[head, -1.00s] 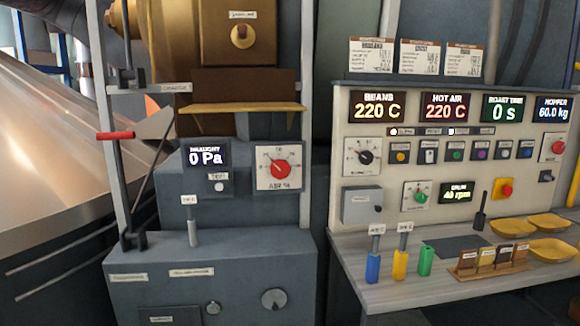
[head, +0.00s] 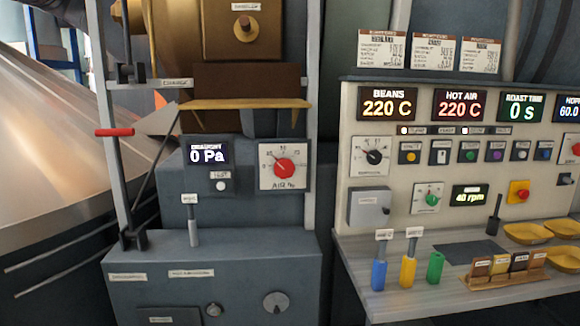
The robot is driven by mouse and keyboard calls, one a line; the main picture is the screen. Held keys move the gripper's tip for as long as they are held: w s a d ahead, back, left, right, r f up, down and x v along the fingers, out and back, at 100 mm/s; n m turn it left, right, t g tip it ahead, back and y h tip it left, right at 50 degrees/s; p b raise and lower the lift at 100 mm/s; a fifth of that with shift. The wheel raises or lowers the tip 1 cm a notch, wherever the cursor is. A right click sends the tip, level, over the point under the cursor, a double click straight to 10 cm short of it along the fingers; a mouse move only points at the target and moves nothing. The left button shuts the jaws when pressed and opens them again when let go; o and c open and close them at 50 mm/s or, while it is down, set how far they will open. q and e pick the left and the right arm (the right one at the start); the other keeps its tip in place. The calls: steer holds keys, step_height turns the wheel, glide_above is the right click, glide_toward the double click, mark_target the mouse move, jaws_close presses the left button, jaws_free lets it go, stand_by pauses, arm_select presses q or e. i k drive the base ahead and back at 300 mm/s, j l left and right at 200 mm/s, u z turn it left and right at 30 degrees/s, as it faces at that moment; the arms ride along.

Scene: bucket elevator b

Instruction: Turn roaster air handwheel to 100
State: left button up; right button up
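The roaster air handwheel (head: 284,169) is a red knob on a white square dial plate labelled "AIR %" in the head view, right of the draught display. Its dark pointer appears to aim up and left, but the scale figures are too small to read surely. The draught display (head: 207,154) reads 0 Pa. Neither of my grippers shows in the head view, and nothing touches the red knob.
A yellow-edged shelf (head: 245,104) juts out above the dial. A red-handled lever (head: 114,132) stands at the left. The control panel (head: 400,225) is at the right, above a bench (head: 450,293) with yellow trays (head: 527,233) and coloured tools. Space before the dial looks clear.

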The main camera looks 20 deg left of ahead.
mark_target(284, 169)
steer(key=i+j, duration=0.7)
steer(key=i, duration=0.25)
